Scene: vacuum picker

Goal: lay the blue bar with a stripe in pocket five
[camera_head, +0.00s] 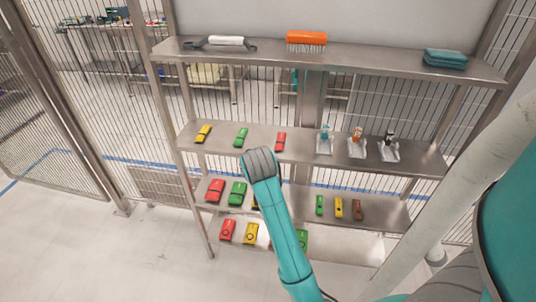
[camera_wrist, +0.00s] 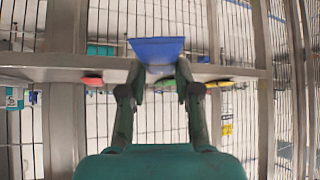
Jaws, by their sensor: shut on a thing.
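My gripper (camera_wrist: 160,78) is shut on the blue bar (camera_wrist: 157,48) in the wrist view. The bar sits between the two fingertips and spreads wider at its far end. No stripe can be made out on the face that shows. In the head view my arm reaches up in front of the shelf rack, and neither the gripper nor the blue bar can be seen there. No numbered pocket can be told in either view, so I cannot tell which place is pocket five. In the wrist view a shelf edge (camera_wrist: 55,68) crosses behind the gripper.
The middle shelf (camera_head: 260,150) holds yellow (camera_head: 203,133), green (camera_head: 241,137) and red (camera_head: 280,142) bars, with clear stands (camera_head: 357,149) at right. Lower shelves hold more coloured bars, partly behind my arm. An orange brush (camera_head: 306,39) and teal cloths (camera_head: 445,59) lie on the top shelf.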

